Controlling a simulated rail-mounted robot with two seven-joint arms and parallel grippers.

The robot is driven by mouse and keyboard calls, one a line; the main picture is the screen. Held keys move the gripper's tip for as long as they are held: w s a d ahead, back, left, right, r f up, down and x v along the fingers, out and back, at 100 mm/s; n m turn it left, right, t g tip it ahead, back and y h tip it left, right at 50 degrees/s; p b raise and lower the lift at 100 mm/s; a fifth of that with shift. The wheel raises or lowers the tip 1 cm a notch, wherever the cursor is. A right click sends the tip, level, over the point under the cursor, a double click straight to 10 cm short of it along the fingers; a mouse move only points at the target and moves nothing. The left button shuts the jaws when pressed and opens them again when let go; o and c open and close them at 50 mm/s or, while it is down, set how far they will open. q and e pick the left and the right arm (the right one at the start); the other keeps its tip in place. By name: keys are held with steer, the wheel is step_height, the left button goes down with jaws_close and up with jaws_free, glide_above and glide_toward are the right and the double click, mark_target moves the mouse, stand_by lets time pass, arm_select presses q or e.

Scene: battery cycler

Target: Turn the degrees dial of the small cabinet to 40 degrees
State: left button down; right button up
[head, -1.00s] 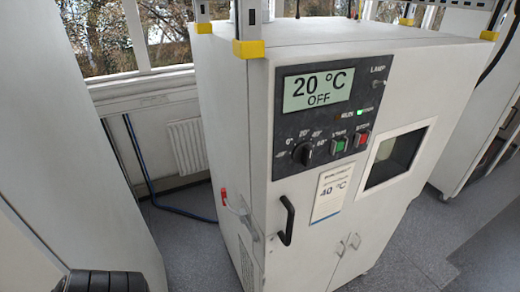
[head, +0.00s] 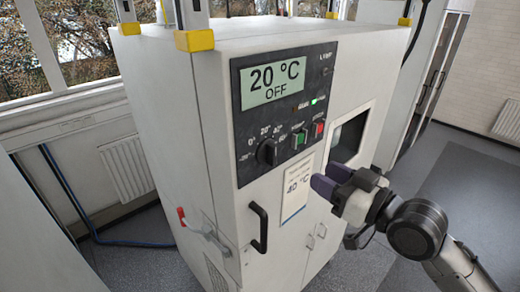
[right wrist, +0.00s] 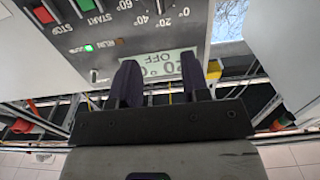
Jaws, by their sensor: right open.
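The small cabinet (head: 220,150) is a pale box with a dark control panel at the upper front. Its black degrees dial (head: 267,152) sits below the display (head: 273,82), which reads 20 °C OFF. The mark it points to is too small to tell. My right gripper (head: 328,180) is open and empty in front of the cabinet, right of and lower than the dial, apart from it. In the right wrist view its two dark fingers (right wrist: 160,85) stand before the upside-down display (right wrist: 158,66); the scale numbers (right wrist: 150,18) show above. My left gripper is not in view.
A card reading 40 °C (head: 297,185) is on the cabinet front, left of my right gripper. A black door handle (head: 259,228) sticks out below the dial. Green and red buttons (head: 309,134) are right of the dial. A red-tipped lever (head: 182,217) is on the left side.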

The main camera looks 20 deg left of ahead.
mark_target(276, 148)
steer(key=p+x, duration=0.4)
steer(key=x, duration=0.8)
steer(key=shift+r, duration=0.15)
steer(key=shift+w+a, duration=0.25)
steer(key=shift+a, duration=0.4)
jaws_close()
